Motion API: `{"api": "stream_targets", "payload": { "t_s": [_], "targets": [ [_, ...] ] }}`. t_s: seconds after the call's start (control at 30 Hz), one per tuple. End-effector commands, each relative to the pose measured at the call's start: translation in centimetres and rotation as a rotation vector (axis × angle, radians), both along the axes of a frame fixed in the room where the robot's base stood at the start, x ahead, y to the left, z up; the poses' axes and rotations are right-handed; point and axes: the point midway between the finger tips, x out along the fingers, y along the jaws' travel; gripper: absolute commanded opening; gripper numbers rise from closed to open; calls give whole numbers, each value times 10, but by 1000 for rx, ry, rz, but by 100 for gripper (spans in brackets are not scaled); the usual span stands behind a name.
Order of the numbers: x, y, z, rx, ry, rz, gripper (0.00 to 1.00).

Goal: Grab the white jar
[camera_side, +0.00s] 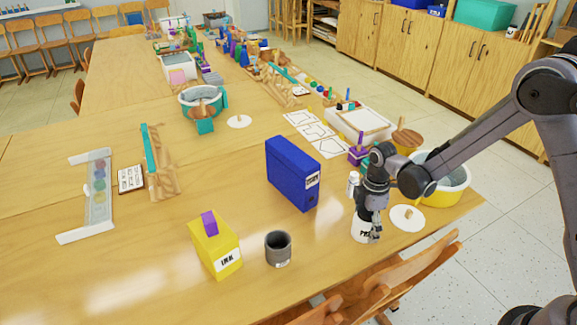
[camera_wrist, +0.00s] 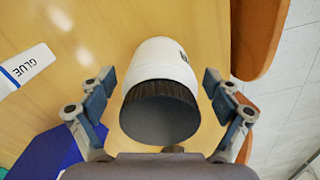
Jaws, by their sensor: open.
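The white jar (camera_side: 358,229) stands near the table's front right edge, with dark lettering on its side. In the wrist view my open gripper (camera_wrist: 160,80) has one finger on each side of the jar. A gap shows on both sides, so the fingers do not seem to touch it.
A blue box (camera_side: 291,174), a grey cup (camera_side: 278,249) and a yellow ink box (camera_side: 217,247) stand left of the jar. A white disc (camera_side: 407,219) is close right. Wooden chairs (camera_side: 400,275) line the front edge.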

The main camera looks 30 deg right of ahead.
Motion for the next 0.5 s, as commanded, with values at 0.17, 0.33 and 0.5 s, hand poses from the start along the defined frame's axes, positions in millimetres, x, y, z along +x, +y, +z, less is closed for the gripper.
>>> {"api": "stream_targets", "payload": {
  "t_s": [0.17, 0.33, 0.5],
  "targets": [
    [0, 0, 0, 0, 0, 0, 72],
    [0, 0, 0, 0, 0, 0, 23],
    [0, 0, 0, 0, 0, 0, 17]
  ]
}}
